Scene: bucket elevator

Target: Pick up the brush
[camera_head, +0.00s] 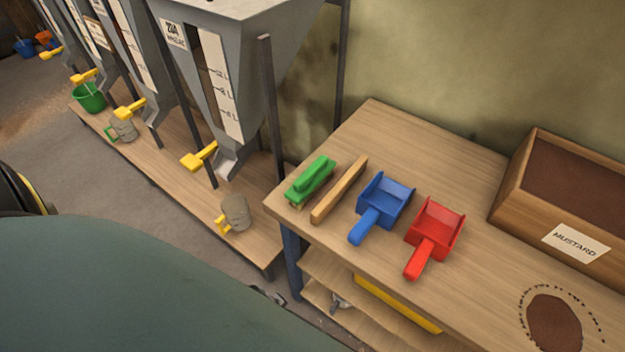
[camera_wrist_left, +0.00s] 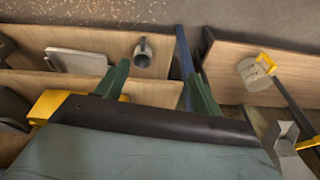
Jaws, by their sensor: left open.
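The green brush (camera_head: 310,180) lies on the wooden tabletop (camera_head: 455,150), near its left corner in the head view, with pale bristles underneath. Nothing is holding it. The brush does not show in the left wrist view. My left gripper (camera_wrist_left: 158,69) shows in the left wrist view with its two dark green fingers spread apart and nothing between them. It faces the wooden shelving rather than the brush. My right gripper is in neither view.
Right of the brush lie a wooden bar (camera_head: 339,190), a blue scoop (camera_head: 384,200) and a red scoop (camera_head: 435,233). A mustard crate (camera_head: 520,212) stands further right. A grey hopper (camera_head: 235,75) rises behind left. A yellow-handled mug (camera_head: 235,211) stands on the low platform.

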